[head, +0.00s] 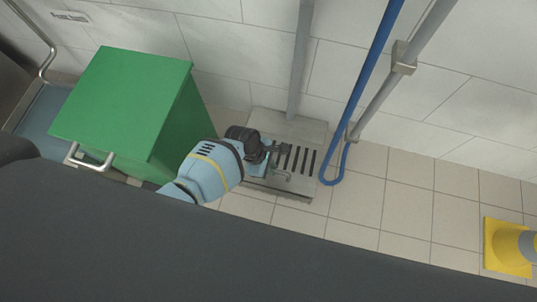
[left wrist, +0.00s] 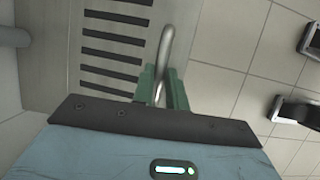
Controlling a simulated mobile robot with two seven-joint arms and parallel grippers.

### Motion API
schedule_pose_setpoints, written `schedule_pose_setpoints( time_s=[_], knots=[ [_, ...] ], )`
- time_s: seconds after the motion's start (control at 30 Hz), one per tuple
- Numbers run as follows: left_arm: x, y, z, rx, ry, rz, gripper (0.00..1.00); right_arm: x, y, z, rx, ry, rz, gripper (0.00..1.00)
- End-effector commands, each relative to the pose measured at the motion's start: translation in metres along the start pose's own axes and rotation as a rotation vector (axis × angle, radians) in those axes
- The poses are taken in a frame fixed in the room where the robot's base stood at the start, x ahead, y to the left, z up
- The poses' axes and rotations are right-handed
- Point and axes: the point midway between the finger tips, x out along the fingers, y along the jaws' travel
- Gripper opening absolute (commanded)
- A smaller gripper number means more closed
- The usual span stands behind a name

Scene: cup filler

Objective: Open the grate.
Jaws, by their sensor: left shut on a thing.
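The grate (head: 290,157) is a grey slotted panel on a metal block against the wall, with dark slots and a thin metal handle at its front edge. In the left wrist view the slotted grate (left wrist: 112,40) fills the upper left, and the curved metal handle (left wrist: 165,50) runs down between my fingers. My left gripper (head: 275,165) is at the grate's handle, and the left wrist view shows its green fingers (left wrist: 163,85) shut on the handle. The grate looks flat on its block. My right gripper is not in view.
A green box (head: 125,100) with a metal handle stands left of my arm. A blue hose (head: 360,95) and grey pipes (head: 410,65) run down the wall right of the grate. A yellow object (head: 507,248) sits at the far right. Tiled floor between is clear.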

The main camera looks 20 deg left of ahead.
Motion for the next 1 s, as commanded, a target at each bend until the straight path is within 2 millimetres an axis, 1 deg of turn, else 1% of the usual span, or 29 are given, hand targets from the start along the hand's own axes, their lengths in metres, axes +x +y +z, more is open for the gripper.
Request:
schedule_pose_setpoints(
  time_s=[0.03, 0.2, 0.63, 1.0],
  knots=[
    [-0.007, 0.005, 0.004, -0.009, -0.002, -0.021, 0.0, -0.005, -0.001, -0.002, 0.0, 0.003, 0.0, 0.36],
    [-0.016, 0.014, 0.008, -0.04, -0.002, -0.1, 0.0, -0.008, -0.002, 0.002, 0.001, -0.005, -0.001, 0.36],
    [-0.039, 0.04, 0.016, -0.115, 0.001, -0.281, 0.0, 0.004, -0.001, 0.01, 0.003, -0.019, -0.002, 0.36],
    [-0.05, 0.056, 0.021, -0.118, 0.001, -0.284, 0.0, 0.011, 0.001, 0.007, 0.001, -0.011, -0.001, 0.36]
  ],
)
